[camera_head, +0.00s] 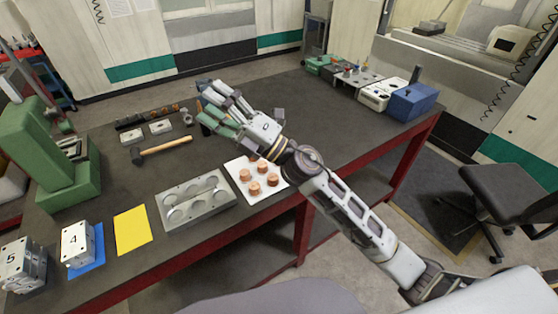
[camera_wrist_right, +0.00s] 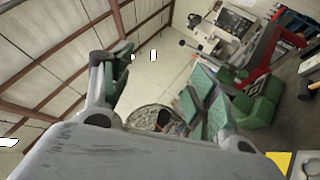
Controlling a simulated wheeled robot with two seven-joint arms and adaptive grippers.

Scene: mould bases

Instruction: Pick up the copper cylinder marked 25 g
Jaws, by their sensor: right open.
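Several copper cylinders (camera_head: 254,187) stand on a white sheet (camera_head: 239,165) near the front edge of the dark workbench. Their markings are too small to read, so I cannot tell which is the 25 g one. My right gripper (camera_head: 207,103) is open and empty, raised above the bench behind the cylinders and pointing to the far left. My right forearm passes over the sheet's right side and may hide part of it. In the right wrist view the open fingers (camera_wrist_right: 160,78) frame the wall and roof, with no cylinder between them. My left gripper is not in view.
A grey plate with round recesses (camera_head: 193,203) lies left of the sheet, then a yellow sheet (camera_head: 132,229) and mould blocks (camera_head: 77,244). A hammer (camera_head: 163,150) lies behind. A green machine (camera_head: 58,155) stands left. A blue box (camera_head: 413,102) stands far right; the bench's middle is clear.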

